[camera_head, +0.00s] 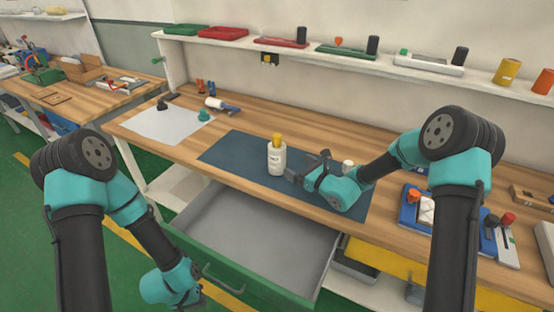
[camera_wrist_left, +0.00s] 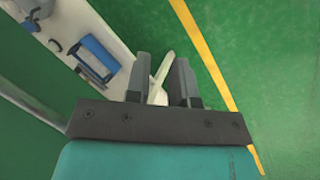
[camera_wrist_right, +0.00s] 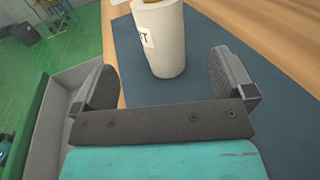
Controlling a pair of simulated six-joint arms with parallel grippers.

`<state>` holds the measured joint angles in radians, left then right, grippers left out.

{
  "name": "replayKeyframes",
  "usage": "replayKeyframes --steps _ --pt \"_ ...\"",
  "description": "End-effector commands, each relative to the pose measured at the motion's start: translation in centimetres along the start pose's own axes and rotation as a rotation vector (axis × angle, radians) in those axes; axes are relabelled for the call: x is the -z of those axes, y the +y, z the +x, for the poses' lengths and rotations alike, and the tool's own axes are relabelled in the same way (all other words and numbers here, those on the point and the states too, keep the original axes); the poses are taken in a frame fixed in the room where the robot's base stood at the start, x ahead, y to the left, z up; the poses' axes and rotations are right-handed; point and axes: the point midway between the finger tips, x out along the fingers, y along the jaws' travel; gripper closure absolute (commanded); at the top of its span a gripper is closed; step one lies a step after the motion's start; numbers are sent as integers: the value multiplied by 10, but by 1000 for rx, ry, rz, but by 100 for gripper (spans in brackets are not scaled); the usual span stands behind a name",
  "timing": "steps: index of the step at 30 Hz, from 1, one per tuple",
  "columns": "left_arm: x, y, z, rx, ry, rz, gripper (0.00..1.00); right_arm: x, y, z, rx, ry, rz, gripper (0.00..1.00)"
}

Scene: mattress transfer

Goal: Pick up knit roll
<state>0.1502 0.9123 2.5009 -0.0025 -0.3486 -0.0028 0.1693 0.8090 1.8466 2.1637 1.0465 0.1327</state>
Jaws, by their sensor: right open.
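A white cylinder with a yellow top (camera_head: 277,157) and a printed label stands upright on the dark blue mat (camera_head: 232,150). Only a letter ending in T is readable, so I cannot tell for sure that it is the knit roll. In the right wrist view the cylinder (camera_wrist_right: 160,40) stands ahead of and between my right fingers, its top cut off. My right gripper (camera_head: 308,172) is open and empty, just right of it. My left gripper (camera_head: 196,297) is low by the drawer handle (camera_head: 222,280). A pale bar (camera_wrist_left: 163,72) shows between its fingers; I cannot tell whether they grip it.
The green-fronted drawer (camera_head: 250,232) is pulled out and looks empty. A small white object (camera_head: 347,165) stands behind my right forearm. A blue tray (camera_head: 412,208) lies to the right, a pale sheet (camera_head: 160,122) to the left. A shelf (camera_head: 330,57) runs behind.

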Motion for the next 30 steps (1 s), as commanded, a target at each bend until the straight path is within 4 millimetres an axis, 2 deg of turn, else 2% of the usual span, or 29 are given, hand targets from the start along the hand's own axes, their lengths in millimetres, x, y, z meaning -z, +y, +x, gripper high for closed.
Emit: replayKeyframes --steps 6,10,24,30 --pt "0 0 0 0 0 0 78 1 1 38 -1 0 0 0" --pt "0 0 0 0 0 0 78 0 0 54 -1 0 -1 0" --pt "0 0 0 0 0 0 78 1 0 62 0 1 0 0" --pt "0 0 0 0 0 0 78 1 1 83 -1 0 1 0"
